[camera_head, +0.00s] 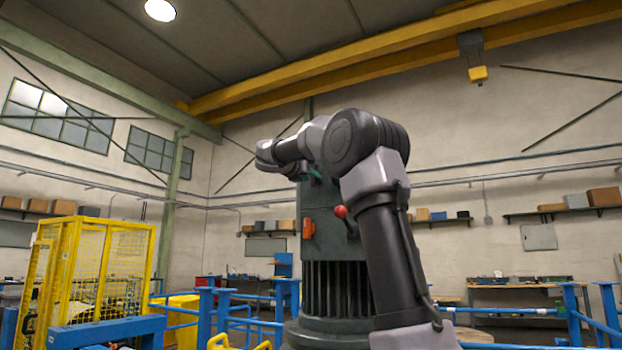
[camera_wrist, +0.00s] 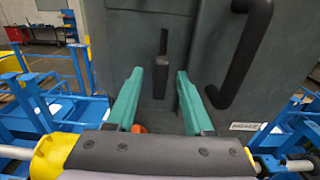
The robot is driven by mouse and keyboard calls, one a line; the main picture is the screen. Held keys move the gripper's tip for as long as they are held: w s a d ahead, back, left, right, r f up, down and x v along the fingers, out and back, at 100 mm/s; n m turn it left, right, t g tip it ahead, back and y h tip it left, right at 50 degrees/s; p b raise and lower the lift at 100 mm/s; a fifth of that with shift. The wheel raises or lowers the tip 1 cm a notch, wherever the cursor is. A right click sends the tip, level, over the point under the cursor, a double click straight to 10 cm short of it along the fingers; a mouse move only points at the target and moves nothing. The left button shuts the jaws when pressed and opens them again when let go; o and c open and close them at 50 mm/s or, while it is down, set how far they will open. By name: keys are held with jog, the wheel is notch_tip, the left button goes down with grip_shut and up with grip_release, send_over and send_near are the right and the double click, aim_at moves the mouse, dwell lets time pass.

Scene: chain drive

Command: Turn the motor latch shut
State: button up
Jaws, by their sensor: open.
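The tall dark grey-green motor housing (camera_head: 325,240) stands upright in front of me in the head view, partly hidden by my arm. Its flat face (camera_wrist: 205,45) fills the middle of the wrist view. A small black upright lever, which looks like the motor latch (camera_wrist: 161,76), is on that face, with a thin upper part and a thicker lower block. My gripper (camera_wrist: 159,74) is open, its teal fingers on either side of the lever with a gap each side. I cannot tell how far the fingertips are from the face. In the head view the gripper is mostly hidden.
A black bar handle (camera_wrist: 246,55) stands out right of the fingers. An orange part (camera_head: 308,228) and a red ball knob (camera_head: 341,211) stick out from the housing. Blue rails (camera_head: 208,316) surround it. A yellow mesh cage (camera_head: 97,270) stands left.

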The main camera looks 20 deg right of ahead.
jog(key=shift+w+d, duration=0.2)
jog(key=shift+d, duration=0.1)
grip_shut()
